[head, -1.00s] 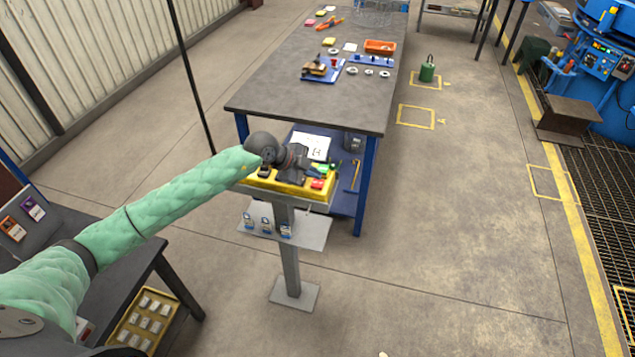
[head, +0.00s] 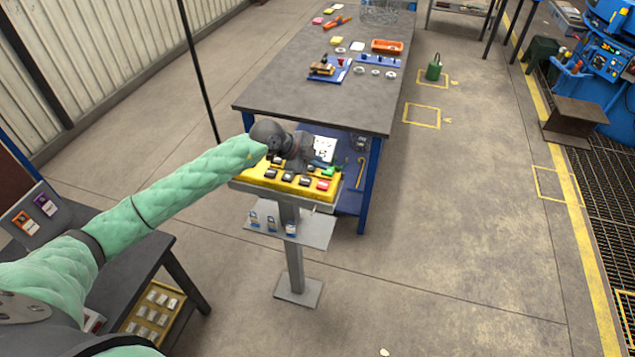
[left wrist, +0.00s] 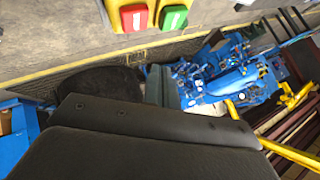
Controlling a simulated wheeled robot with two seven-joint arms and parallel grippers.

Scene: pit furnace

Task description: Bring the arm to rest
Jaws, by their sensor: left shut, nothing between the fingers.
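My left arm in pale green padding reaches in from the left of the head view. Its dark left gripper (head: 304,160) is shut and empty, over the far edge of a yellow button box (head: 247,184) on a grey post. Its fingertips are hard to make out against the dark wrist. The box has a row of dark buttons and a red button (head: 323,185) at its right end. In the left wrist view a red button (left wrist: 133,18) and a green button (left wrist: 174,17) show at the top, apart from the dark gripper body (left wrist: 140,140). My right gripper is not in view.
A small shelf (head: 312,234) with tags hangs on the post below the box. A grey-topped workbench (head: 345,103) with parts stands just behind it. A dark table (head: 140,262) stands at the left under my arm.

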